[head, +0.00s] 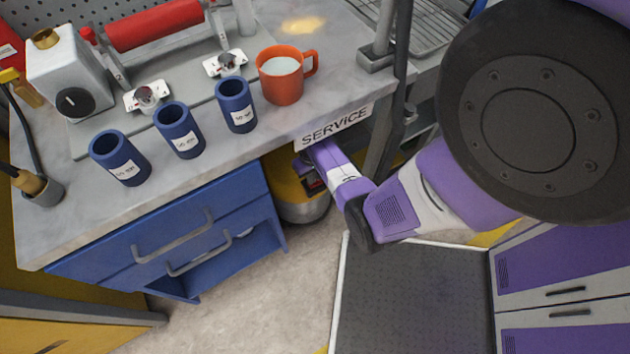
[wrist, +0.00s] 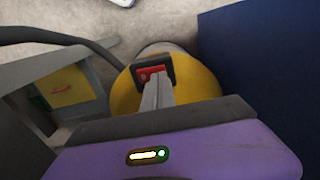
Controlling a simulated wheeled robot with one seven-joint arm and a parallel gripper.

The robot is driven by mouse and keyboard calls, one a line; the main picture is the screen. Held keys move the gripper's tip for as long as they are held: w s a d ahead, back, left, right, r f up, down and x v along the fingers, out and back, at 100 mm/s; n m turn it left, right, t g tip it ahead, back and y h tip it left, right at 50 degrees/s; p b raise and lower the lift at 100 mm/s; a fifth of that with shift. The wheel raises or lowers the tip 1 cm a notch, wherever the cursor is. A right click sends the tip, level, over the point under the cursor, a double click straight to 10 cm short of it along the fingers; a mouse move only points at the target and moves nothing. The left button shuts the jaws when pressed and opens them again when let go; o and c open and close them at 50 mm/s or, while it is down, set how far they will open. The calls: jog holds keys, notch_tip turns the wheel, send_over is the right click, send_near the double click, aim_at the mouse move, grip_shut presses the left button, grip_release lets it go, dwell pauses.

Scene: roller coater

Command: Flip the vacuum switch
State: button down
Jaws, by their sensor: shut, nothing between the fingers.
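The vacuum is a yellow drum with a grey lower body (head: 290,190), standing on the floor under the bench beside the blue drawer unit. In the wrist view its yellow top (wrist: 199,76) fills the middle. Its switch is a red rocker in a black housing (wrist: 152,73), on top of the drum. My gripper (wrist: 158,84) is shut and empty, with its fingertips right at the switch's lower edge. I cannot tell whether they touch it. The fingers cover part of the housing. In the head view, the bench edge and my wrist hide my fingertips.
The bench (head: 60,215) with its SERVICE label overhangs my wrist. The blue drawer unit (head: 190,230) stands left of the vacuum. A dark hose (wrist: 60,37) curves beside it. An orange mug (head: 282,80) and blue cups (head: 178,130) stand on the bench.

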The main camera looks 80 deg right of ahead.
jog(key=shift+f+b, duration=0.8)
jog(key=shift+f, duration=0.15)
dwell(0.6)
jog(key=shift+r, duration=0.1)
notch_tip(320, 180, up, 7)
jog(key=p, duration=0.7)
jog(key=shift+a, duration=0.1)
dwell(0.6)
jog(key=s+a+r+n+t+h, duration=0.1)
jog(key=a+r+n+t+h, duration=0.15)
jog(key=a+r, duration=0.4)
jog(key=s+a+r+n+t+h, duration=0.1)
jog(key=a+r+n+t+h, duration=0.2)
jog(key=a, duration=0.7)
jog(key=s+a+r+n+t+y, duration=0.1)
jog(key=a+r+t, duration=0.2)
jog(key=r, duration=0.7)
jog(key=s+a+r+n+t+y, duration=0.1)
jog(key=a+r+n+t+y, duration=0.1)
jog(key=a+r, duration=0.5)
jog(key=s+a+r+n+t+y, duration=0.1)
jog(key=a+r+t, duration=0.3)
jog(key=r, duration=1.1)
jog(key=shift+s+a+y, duration=0.2)
jog(key=shift+a+y, duration=0.45)
jog(key=shift+y, duration=0.1)
